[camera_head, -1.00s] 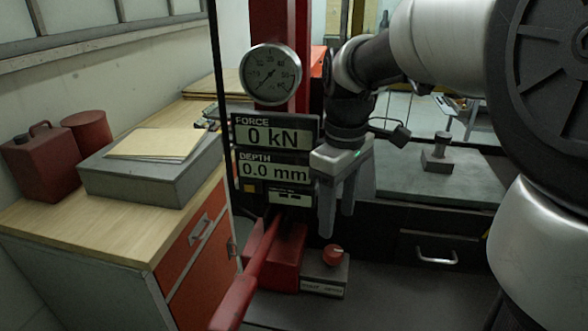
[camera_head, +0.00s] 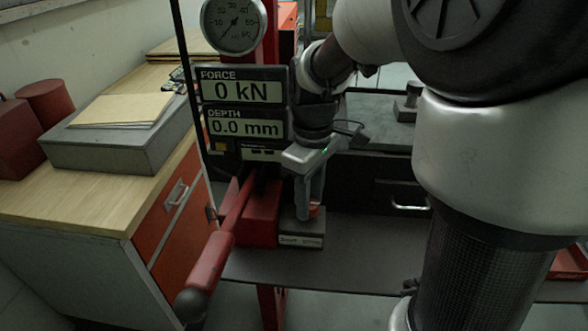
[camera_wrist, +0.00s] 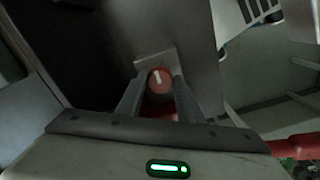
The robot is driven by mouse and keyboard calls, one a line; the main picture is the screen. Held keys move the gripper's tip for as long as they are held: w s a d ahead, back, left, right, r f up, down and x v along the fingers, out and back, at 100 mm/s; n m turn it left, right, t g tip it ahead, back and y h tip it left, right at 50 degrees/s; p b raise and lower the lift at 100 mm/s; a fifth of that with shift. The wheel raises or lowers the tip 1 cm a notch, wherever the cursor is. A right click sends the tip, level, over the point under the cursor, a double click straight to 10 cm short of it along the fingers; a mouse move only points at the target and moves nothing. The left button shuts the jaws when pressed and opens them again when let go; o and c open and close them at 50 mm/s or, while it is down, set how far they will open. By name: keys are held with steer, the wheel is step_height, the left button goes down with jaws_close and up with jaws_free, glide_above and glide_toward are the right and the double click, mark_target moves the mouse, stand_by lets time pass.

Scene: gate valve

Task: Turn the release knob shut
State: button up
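The release knob (camera_head: 314,211) is a small round red knob on a grey box (camera_head: 302,241) at the foot of the press. In the head view it is mostly hidden behind my fingers. In the wrist view the knob (camera_wrist: 160,78) shows a white pointer line, nearly upright in the picture. My gripper (camera_head: 308,213) points down over the box. In the wrist view my gripper (camera_wrist: 159,84) is open, with one finger on each side of the knob and gaps between. I cannot tell how far the fingertips reach down around it.
A red pump lever (camera_head: 212,262) slants forward just left of my gripper. The display panel (camera_head: 243,112) reads 0 kN and 0.0 mm, with a round gauge (camera_head: 234,24) above. A wooden-topped cabinet (camera_head: 60,205) stands at left. The dark shelf (camera_head: 370,250) right of the box is clear.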

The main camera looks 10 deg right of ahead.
steer(key=c, duration=0.5)
steer(key=m+p, duration=0.1)
steer(key=m, duration=0.2)
steer(key=shift+r+m, duration=0.1)
steer(key=shift+m, duration=0.2)
steer(key=m, duration=0.3)
steer(key=shift+m+p, duration=0.3)
steer(key=shift+p, duration=0.1)
steer(key=m+p, duration=0.1)
steer(key=m, duration=0.3)
steer(key=shift+m, duration=0.3)
steer(key=shift+d+m+p, duration=0.1)
steer(key=shift+m+p, duration=0.3)
steer(key=shift+m, duration=1.9)
